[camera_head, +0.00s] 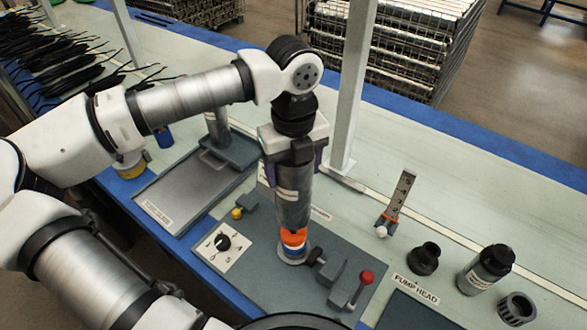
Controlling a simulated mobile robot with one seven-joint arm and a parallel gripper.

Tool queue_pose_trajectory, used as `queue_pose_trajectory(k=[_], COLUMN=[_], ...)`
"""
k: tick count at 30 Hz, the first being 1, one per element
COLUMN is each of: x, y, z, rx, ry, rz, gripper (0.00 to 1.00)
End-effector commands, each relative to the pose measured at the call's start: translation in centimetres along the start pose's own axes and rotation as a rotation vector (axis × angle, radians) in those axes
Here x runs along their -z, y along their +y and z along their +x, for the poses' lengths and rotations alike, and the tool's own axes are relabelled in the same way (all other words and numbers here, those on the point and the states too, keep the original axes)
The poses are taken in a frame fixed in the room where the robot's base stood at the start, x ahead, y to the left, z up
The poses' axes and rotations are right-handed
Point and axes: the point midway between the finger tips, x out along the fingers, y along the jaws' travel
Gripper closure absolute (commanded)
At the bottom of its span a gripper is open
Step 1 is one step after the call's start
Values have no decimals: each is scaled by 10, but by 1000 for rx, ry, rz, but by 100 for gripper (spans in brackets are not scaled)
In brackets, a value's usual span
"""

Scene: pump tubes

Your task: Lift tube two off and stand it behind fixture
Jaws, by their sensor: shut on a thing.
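My gripper (297,160) points down over the workbench and is shut on the upper part of a dark grey tube (293,208) with a pale label. The tube is upright. Directly under its lower end are an orange ring (293,237) and a blue band, above a pale round seat (294,257). I cannot tell whether the tube touches the orange part. The fixture is a grey base plate (262,290) with a black knob (316,257) and a red-knobbed lever (366,277) to the right of the seat. My gripper hides the tube's top.
A white dial panel (221,246) is left of the seat. A grey tray (180,196) lies further left. A white post (351,90) rises behind my gripper. A numbered upright gauge (399,195), black cup (424,258), dark bottle (485,268) and ribbed ring (516,308) stand right. Bench behind the gauge is clear.

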Motion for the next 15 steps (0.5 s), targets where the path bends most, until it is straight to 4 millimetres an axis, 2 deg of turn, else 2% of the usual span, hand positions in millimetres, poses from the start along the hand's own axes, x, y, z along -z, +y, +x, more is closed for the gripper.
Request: queue_pose_trajectory(k=[15], x=[0], y=[0], z=[-28], rx=[0], ry=[-1], rz=[-1], gripper=[64])
